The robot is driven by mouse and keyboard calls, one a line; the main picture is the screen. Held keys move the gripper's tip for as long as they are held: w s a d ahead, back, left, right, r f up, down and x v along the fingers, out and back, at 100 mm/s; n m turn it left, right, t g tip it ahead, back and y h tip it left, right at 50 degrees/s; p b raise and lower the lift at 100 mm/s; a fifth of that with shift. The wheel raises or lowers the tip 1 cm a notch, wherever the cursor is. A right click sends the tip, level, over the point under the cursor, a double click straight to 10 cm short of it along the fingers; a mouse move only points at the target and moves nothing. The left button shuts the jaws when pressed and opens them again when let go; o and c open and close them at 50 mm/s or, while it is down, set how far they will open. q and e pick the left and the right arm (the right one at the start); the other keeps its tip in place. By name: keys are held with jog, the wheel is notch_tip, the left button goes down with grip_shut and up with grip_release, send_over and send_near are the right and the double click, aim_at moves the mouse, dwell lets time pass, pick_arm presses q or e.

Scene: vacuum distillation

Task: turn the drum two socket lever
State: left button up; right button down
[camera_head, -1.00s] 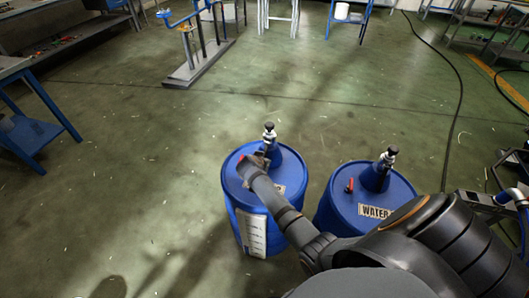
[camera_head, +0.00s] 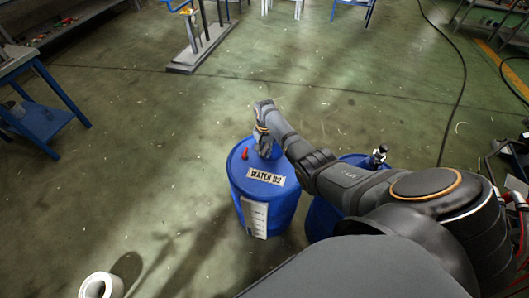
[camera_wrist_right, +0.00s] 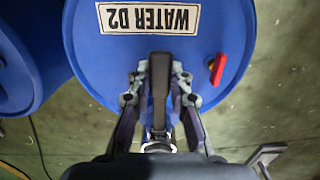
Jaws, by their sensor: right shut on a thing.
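The blue drum (camera_head: 284,208) labelled WATER D2 (camera_head: 264,176) stands upright on the floor, left of a second blue drum. My right gripper (camera_head: 264,148) is at the drum's top, where it covers most of the socket. In the right wrist view, the label (camera_wrist_right: 148,18) is upside down. The dark socket lever (camera_wrist_right: 159,95) lies between the two fingers of the right gripper (camera_wrist_right: 160,72), which is shut on it. A red part (camera_wrist_right: 217,69) sits on the drum top, apart from the fingers. The left gripper is not in view.
The second blue drum (camera_head: 322,220) stands close by, mostly hidden behind my right arm; its socket (camera_head: 379,154) shows. A blue-framed table (camera_head: 50,115) stands left.

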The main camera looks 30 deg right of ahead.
aim_at(266, 146)
jog(key=shift+r+g+y, duration=0.4)
dwell(0.3)
jog(key=c, duration=1.2)
grip_release()
notch_tip(266, 146, up, 12)
jog(key=w+d, duration=0.1)
jog(key=shift+w+d, duration=0.15)
jog(key=shift+d, duration=0.1)
jog(key=shift+f, duration=0.1)
